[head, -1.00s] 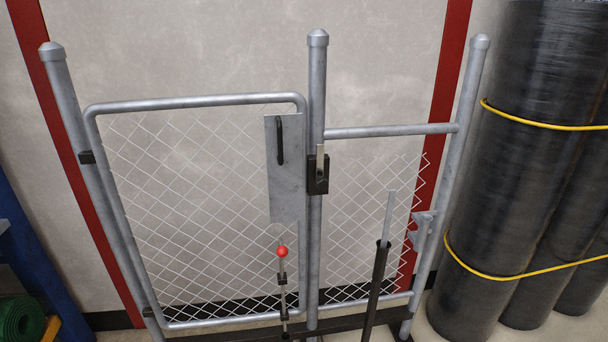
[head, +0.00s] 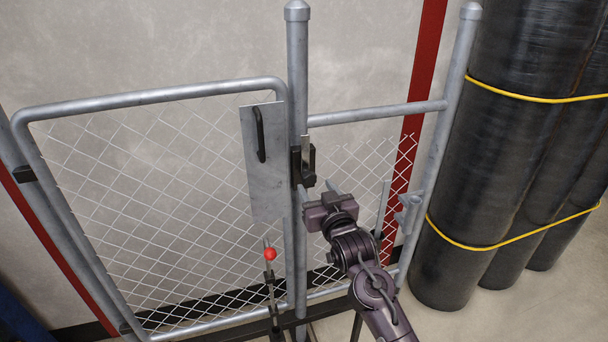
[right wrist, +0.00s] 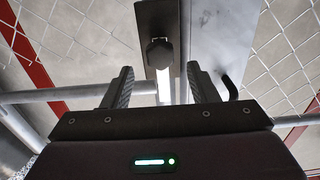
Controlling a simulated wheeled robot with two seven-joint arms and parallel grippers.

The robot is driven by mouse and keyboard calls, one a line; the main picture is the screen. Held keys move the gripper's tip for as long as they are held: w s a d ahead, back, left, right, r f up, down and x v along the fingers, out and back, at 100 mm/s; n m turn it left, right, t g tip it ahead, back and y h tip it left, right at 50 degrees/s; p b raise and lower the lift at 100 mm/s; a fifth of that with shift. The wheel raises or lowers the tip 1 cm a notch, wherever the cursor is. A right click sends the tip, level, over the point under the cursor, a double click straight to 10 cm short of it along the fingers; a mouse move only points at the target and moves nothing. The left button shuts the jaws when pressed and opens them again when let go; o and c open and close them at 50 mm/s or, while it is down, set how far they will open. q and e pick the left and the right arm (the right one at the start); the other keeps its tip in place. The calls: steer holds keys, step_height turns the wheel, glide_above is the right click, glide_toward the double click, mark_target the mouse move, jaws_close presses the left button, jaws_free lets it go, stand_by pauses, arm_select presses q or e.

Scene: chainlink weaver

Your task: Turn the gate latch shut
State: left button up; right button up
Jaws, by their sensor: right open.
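The gate latch (head: 309,163) is a black bracket with an upright silver bar, mounted on the middle grey post (head: 298,80). The chain-link gate (head: 180,97) is on its left, with a metal plate (head: 263,185) and black pull handle (head: 260,134) beside the post. I cannot tell whether the gate is fully closed. My right gripper (head: 318,188) is open just below the latch, fingers pointing toward it. In the right wrist view, a dark bracket with a black knob (right wrist: 158,52) lies ahead between the open fingers (right wrist: 160,72), not gripped. My left gripper is out of view.
A red-knobbed bolt (head: 270,254) sits low on the gate. A fixed mesh panel with a top rail (head: 375,113) and right post (head: 446,120) lies right of the latch. Tall black rolls (head: 500,130) with yellow straps stand further right.

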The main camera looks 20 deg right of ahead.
mark_target(311, 180)
steer(key=w, duration=0.5)
steer(key=shift+w+a+p, duration=0.15)
steer(key=shift+w+p, duration=0.2)
steer(key=shift+w, duration=0.05)
steer(key=shift+c, duration=0.2)
jaws_close()
